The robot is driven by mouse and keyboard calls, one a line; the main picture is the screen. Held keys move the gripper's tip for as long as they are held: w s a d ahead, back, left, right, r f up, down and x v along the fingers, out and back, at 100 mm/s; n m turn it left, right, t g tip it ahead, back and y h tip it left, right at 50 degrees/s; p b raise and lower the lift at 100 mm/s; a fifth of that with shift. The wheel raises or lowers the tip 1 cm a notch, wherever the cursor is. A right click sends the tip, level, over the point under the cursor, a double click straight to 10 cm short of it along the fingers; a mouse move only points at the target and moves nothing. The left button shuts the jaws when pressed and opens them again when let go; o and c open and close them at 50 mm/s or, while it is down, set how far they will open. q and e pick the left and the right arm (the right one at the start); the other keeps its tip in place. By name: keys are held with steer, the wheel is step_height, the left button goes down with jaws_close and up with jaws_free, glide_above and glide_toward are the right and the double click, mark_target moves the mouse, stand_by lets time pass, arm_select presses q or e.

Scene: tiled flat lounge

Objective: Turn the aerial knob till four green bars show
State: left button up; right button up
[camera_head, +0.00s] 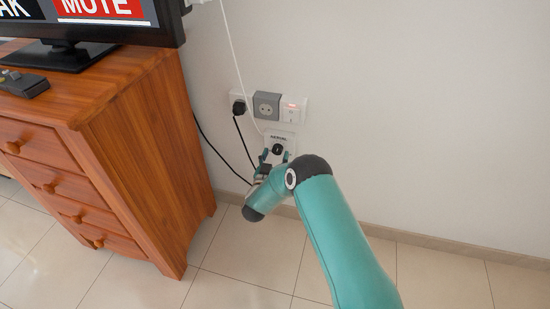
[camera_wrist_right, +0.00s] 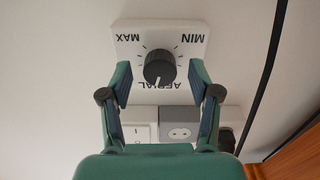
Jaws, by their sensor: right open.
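The black aerial knob (camera_head: 277,149) sits on a white wall plate (camera_head: 285,138) below the sockets. In the right wrist view the knob (camera_wrist_right: 159,68) is close, with its white pointer line towards the AERIAL lettering; the plate (camera_wrist_right: 125,42) also reads MIN and MAX, upside down. My right gripper (camera_head: 273,157) is at the plate, its fingertips open. In the wrist view the open right gripper (camera_wrist_right: 160,75) has one finger on each side of the knob, with gaps visible. The television (camera_head: 100,27) shows only its lower part, with MUTE on red; no green bars are visible. My left gripper is out of view.
A wooden drawer cabinet (camera_head: 135,135) stands left of the plate, with a remote (camera_head: 23,84) on top. Sockets and a lit switch (camera_head: 294,108) are just above the plate. Cables hang close to it. The wall to the right is clear.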

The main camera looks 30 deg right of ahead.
steer(key=shift+w+d, duration=0.2)
steer(key=shift+d, duration=0.1)
